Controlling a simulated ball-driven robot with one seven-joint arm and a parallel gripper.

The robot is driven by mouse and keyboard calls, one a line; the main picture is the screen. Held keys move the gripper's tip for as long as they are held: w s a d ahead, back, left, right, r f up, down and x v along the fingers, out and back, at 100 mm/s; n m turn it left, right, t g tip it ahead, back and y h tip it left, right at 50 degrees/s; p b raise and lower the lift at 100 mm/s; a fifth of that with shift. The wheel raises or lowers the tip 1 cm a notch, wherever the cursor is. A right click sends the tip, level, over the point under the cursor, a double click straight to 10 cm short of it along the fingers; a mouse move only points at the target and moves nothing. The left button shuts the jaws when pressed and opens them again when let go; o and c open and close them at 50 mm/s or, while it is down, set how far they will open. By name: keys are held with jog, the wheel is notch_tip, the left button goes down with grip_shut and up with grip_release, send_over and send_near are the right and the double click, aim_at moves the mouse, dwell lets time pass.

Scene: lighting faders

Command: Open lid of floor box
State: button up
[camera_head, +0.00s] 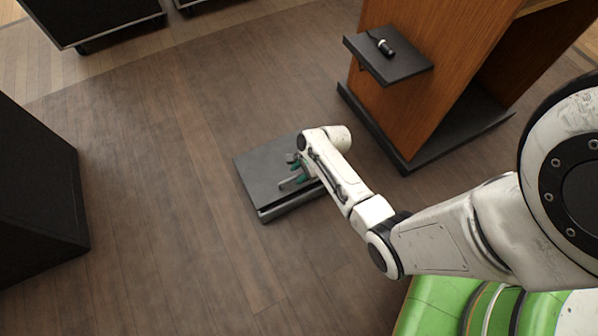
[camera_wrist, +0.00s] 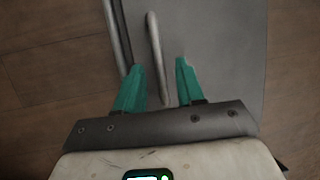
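The floor box (camera_head: 278,208) is a low, flat, dark grey box on the wooden floor, in the middle of the head view. Its grey lid (camera_head: 262,165) lies flat or nearly so; a dark gap shows along its near edge. In the wrist view the lid (camera_wrist: 225,60) fills the upper middle and right. A grey bar handle (camera_wrist: 153,38) stands on it. My gripper (camera_head: 297,170) is over the lid's right part. In the wrist view my gripper (camera_wrist: 160,66) is open, its teal fingers apart on either side of the handle's lower end. Contact cannot be told.
A wooden stand (camera_head: 430,70) with a dark base is close behind and right of the box. Its black shelf (camera_head: 400,65) carries a small dark cylinder (camera_head: 384,47). A black case (camera_head: 35,190) is at the left. Floor (camera_head: 170,200) left of the box is clear.

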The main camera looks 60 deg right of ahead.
jog(key=shift+w+a+f, duration=0.1)
jog(key=shift+w+f, duration=0.05)
jog(key=shift+f, duration=0.2)
grip_shut()
dwell(0.5)
